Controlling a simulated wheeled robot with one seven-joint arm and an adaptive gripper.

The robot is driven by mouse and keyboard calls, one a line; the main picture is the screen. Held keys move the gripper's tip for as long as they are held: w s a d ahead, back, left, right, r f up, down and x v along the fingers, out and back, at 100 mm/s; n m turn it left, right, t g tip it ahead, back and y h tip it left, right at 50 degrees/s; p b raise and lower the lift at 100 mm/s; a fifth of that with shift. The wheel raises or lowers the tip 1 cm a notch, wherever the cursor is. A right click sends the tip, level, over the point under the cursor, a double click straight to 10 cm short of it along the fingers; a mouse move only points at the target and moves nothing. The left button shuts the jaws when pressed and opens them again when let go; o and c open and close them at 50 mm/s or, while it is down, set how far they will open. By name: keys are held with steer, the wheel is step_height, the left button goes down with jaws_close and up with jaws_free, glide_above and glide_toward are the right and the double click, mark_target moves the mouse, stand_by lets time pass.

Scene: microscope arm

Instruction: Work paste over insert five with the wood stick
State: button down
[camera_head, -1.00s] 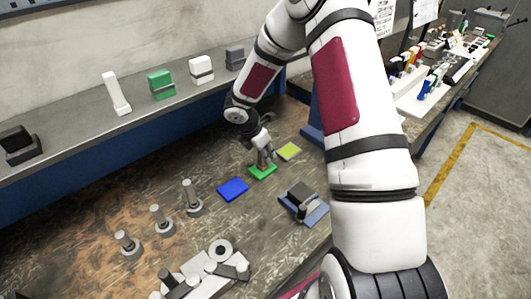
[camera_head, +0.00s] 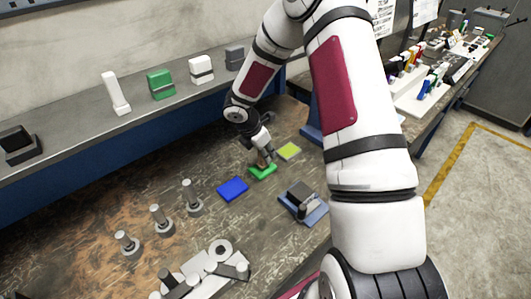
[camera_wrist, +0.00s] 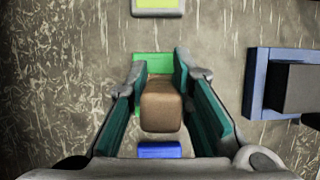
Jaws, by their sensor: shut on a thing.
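My gripper (camera_head: 262,160) is low over the worktable and shut on the brown wood stick (camera_wrist: 160,108), which shows blunt and block-like between the fingers in the wrist view. The green pad (camera_head: 263,172) is directly under the stick; it also shows beyond the stick in the wrist view (camera_wrist: 150,62). I cannot tell whether the stick's tip touches the pad. No paste can be made out, and no insert bears a readable number.
A blue pad (camera_head: 233,189) and a yellow-green pad (camera_head: 289,151) lie on either side. A blue holder with a dark block (camera_head: 302,202) stands at right. Grey posts (camera_head: 160,219) and a grey jointed piece (camera_head: 205,268) are toward the front left. A shelf (camera_head: 75,125) runs behind.

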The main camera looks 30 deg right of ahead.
steer(key=shift+r+p, duration=0.8)
steer(key=shift+r, duration=2.6)
